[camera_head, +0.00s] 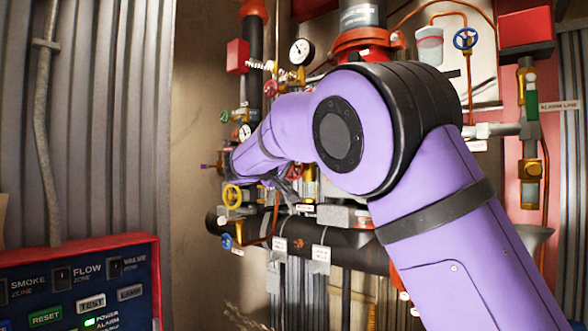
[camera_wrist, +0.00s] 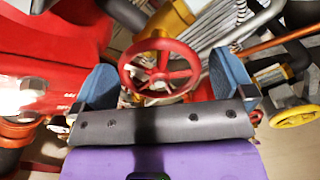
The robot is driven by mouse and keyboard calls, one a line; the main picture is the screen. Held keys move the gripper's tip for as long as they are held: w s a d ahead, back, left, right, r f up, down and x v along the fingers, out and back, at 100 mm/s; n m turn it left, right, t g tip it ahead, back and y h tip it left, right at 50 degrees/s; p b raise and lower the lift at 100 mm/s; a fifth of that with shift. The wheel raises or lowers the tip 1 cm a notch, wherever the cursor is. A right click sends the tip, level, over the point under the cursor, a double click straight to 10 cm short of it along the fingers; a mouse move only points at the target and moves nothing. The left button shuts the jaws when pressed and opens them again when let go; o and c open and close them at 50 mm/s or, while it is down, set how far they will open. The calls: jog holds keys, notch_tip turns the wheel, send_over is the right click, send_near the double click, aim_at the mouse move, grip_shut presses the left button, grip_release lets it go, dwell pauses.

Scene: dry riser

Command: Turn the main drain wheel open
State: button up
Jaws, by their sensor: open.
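In the wrist view a red spoked wheel (camera_wrist: 162,73) sits in the gap between the two blue fingertips of my gripper (camera_wrist: 166,80). My gripper is open, with one finger on each side of the wheel. Its rim is near both fingers; I cannot tell whether either touches it. The lower rim is close to my dark palm. No readable label shows which wheel is the main drain. In the head view my purple arm reaches left into the pipework, and I cannot make out the fingertips there.
A yellow wheel (camera_head: 232,197), a small blue wheel (camera_head: 226,242), a green wheel (camera_head: 224,117) and a pressure gauge (camera_head: 302,51) crowd around my arm. Another blue wheel (camera_head: 465,39) is upper right. A red-framed control panel (camera_head: 100,238) stands lower left. A large red pipe (camera_wrist: 45,60) lies close to my left finger.

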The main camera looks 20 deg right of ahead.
jog(key=shift+w+d, duration=0.4)
jog(key=shift+d, duration=0.15)
jog(key=c, duration=0.8)
